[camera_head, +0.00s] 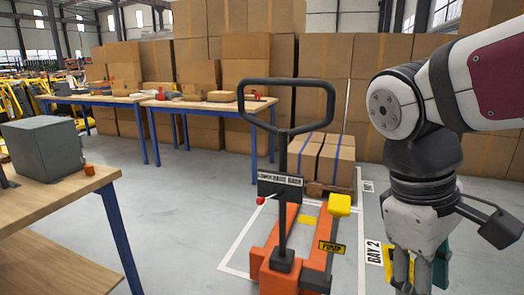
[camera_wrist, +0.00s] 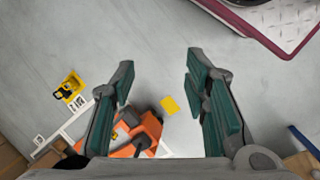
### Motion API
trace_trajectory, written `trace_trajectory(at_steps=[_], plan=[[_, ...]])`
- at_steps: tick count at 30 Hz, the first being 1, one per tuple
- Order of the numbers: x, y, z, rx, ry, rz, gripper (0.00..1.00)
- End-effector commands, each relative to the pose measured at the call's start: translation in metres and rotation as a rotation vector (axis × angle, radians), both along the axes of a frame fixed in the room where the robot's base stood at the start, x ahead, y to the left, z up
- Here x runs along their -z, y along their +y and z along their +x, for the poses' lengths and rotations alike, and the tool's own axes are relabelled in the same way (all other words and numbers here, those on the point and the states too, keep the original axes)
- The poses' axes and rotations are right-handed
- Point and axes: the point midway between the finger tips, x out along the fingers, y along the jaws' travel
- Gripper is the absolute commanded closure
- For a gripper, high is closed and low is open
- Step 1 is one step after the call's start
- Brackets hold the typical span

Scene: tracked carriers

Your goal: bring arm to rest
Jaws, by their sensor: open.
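My arm comes in at the right of the head view, bent at a large grey joint, with my gripper (camera_head: 418,270) hanging down at the lower right edge. In the wrist view my gripper (camera_wrist: 158,95) shows two green-padded fingers spread wide apart. An orange pallet jack (camera_head: 295,250) with a dark loop handle (camera_head: 284,82) stands left of my gripper. It also shows below the fingers in the wrist view (camera_wrist: 138,138).
Strapped cartons (camera_head: 322,160) stand behind the jack in a white-lined bay marked "BAY 2" (camera_head: 373,253). A wooden bench (camera_head: 60,200) with a grey box (camera_head: 42,148) is at left. Blue-legged tables (camera_head: 205,104) and stacked cartons (camera_head: 240,50) stand behind. Floor (camera_head: 195,190) between is clear.

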Motion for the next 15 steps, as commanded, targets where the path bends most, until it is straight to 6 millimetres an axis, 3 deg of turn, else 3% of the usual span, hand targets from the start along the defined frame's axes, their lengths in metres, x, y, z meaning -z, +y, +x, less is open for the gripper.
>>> trace_trajectory(at_steps=[1,6,15], plan=[[0.001,-0.002,-0.020,0.067,-0.030,0.036,0.58],[0.012,0.003,-0.067,0.253,-0.100,0.132,0.58],[0.032,0.017,-0.113,0.471,-0.182,0.235,0.58]])
